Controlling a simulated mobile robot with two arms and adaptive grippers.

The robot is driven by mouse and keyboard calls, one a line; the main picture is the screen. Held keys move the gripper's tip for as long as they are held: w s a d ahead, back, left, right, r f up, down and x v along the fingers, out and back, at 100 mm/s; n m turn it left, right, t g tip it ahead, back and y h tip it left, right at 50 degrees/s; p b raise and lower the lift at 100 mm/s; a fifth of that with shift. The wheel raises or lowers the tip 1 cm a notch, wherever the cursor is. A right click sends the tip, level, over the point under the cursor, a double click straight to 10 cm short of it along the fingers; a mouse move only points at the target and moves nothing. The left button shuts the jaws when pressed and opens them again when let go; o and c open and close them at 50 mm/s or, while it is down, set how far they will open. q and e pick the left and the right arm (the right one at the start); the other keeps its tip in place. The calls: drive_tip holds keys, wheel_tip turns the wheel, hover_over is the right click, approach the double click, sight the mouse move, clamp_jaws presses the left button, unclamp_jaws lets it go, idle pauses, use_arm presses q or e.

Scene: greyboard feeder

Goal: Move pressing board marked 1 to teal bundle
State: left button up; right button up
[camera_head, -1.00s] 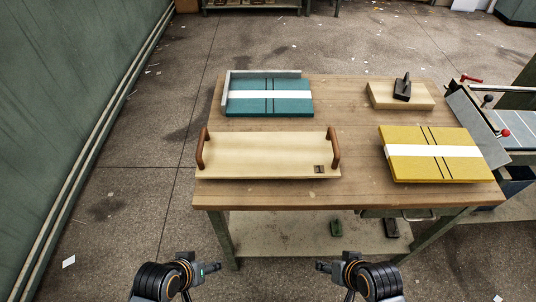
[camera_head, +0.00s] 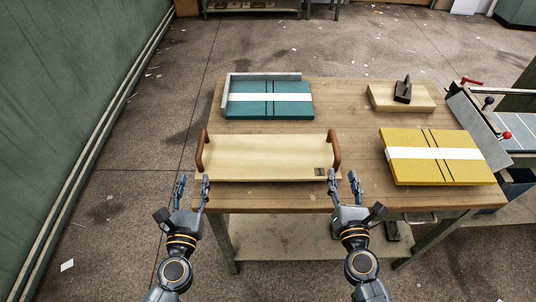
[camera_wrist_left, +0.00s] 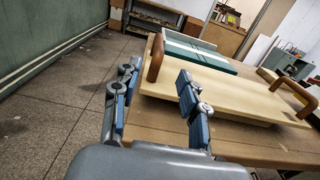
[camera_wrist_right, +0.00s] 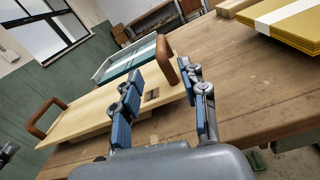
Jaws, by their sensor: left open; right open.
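The pressing board (camera_head: 265,158) is a pale wooden board with a brown handle at each end and a small dark mark at its lower right corner. It lies on the front left of the table, and the mark is too small to read. The teal bundle (camera_head: 290,112), with a white band, lies behind it. My left gripper (camera_head: 192,186) is open and empty just in front of the left handle (camera_wrist_left: 155,58). My right gripper (camera_head: 343,182) is open and empty just in front of the right handle (camera_wrist_right: 167,60). Neither gripper touches a handle.
A grey corner stop (camera_head: 226,95) borders the teal bundle at its left and back. A yellow bundle (camera_head: 400,170) lies at the front right. A wooden block with a black handle (camera_head: 385,98) is behind it. Bare tabletop (camera_head: 350,120) shows in the middle.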

sight(203, 132)
use_arm(q)
drive_tip(key=shift+a, duration=0.1)
drive_tip(key=w, duration=1.4)
use_arm(e)
drive_tip(key=w, duration=1.4)
use_arm(q)
drive_tip(key=shift+s, duration=0.1)
use_arm(e)
drive_tip(key=shift+s, duration=0.1)
use_arm(q)
clamp_jaws()
use_arm(e)
clamp_jaws()
